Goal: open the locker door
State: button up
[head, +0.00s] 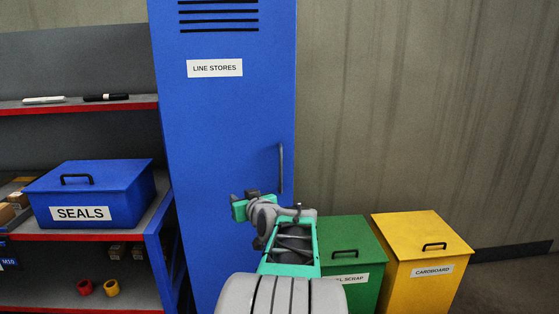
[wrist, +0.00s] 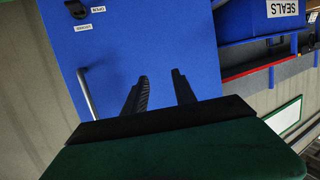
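The tall blue locker (head: 225,130) labelled LINE STORES stands in the middle of the head view. Its door looks shut. A grey vertical bar handle (head: 281,168) is on the door's right side; it also shows in the wrist view (wrist: 88,95), left of my fingers. In the wrist view a dark knob (wrist: 76,9) sits on the door at the top, beside small OPEN and LOCKED labels. My gripper (wrist: 161,80) has its two dark fingers apart with nothing between them. They point at the blue door, off to one side of the handle. In the head view my arm hides the lower door.
A shelf unit with red edges (head: 80,107) stands left of the locker, with a blue SEALS box (head: 95,190) on it. A green scrap bin (head: 350,240) and a yellow CARDBOARD bin (head: 420,250) stand to the right, close to my arm. Bare wall lies behind them.

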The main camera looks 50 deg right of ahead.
aim_at(281, 166)
jog(key=s+d+r+m+t+h, duration=0.15)
jog(key=s+d+r+h, duration=0.3)
jog(key=s+d, duration=0.55)
jog(key=shift+m+g+y, duration=0.25)
jog(key=shift+m, duration=0.1)
jog(key=p+x, duration=0.1)
jog(key=x, duration=0.2)
jog(key=p+x, duration=0.1)
jog(key=x, duration=0.2)
jog(key=r+p+x, duration=0.1)
jog(key=x, duration=0.2)
jog(key=shift+w, duration=0.2)
jog(key=shift+w+d, duration=0.3)
jog(key=shift+w, duration=0.05)
grip_shut()
